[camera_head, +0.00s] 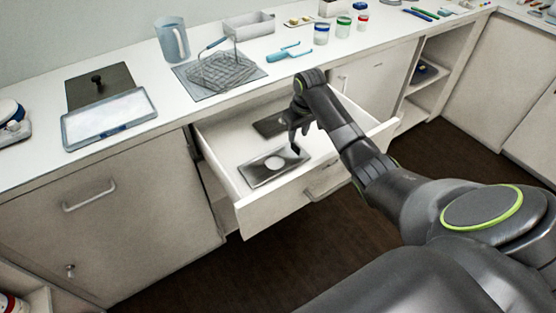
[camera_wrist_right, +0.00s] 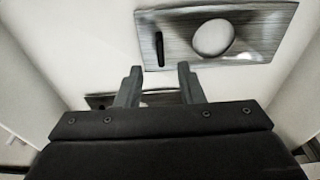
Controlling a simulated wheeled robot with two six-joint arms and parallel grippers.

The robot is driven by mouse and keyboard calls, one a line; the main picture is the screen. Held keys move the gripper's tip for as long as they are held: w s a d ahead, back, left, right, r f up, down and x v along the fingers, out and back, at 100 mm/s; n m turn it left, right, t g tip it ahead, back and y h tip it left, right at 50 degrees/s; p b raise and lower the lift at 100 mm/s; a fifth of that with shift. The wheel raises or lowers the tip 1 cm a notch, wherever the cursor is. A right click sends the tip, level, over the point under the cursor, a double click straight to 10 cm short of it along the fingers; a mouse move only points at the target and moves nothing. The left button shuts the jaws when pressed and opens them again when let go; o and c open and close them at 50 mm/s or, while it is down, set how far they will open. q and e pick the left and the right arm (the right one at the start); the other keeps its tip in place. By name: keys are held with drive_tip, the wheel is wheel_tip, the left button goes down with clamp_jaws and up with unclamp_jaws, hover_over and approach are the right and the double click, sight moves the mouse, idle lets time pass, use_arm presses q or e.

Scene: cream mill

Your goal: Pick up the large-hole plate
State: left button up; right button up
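A metallic grey plate with one large round hole and a small slot (camera_head: 259,173) lies flat in the open drawer, toward the drawer's front. It shows large at the top of the right wrist view (camera_wrist_right: 178,40). A second, darker plate (camera_head: 268,126) lies farther back in the drawer. It is partly hidden behind my gripper in the wrist view (camera_wrist_right: 97,101), and its hole is hard to make out. My right gripper (camera_head: 298,141) is over the drawer, pointing down. In the wrist view its two fingers (camera_wrist_right: 160,76) are apart with nothing held between them. My left gripper is not in view.
The drawer (camera_head: 228,176) is pulled out below the counter, with walls around the plates and bare floor between them. On the counter above are a wire rack (camera_head: 222,72), a pitcher (camera_head: 172,40), a tray (camera_head: 108,118) and several small jars.

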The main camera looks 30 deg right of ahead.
sight(296, 145)
drive_tip(key=f, duration=0.5)
drive_tip(key=shift+w+a+f, duration=0.1)
drive_tip(key=shift+w, duration=0.25)
clamp_jaws()
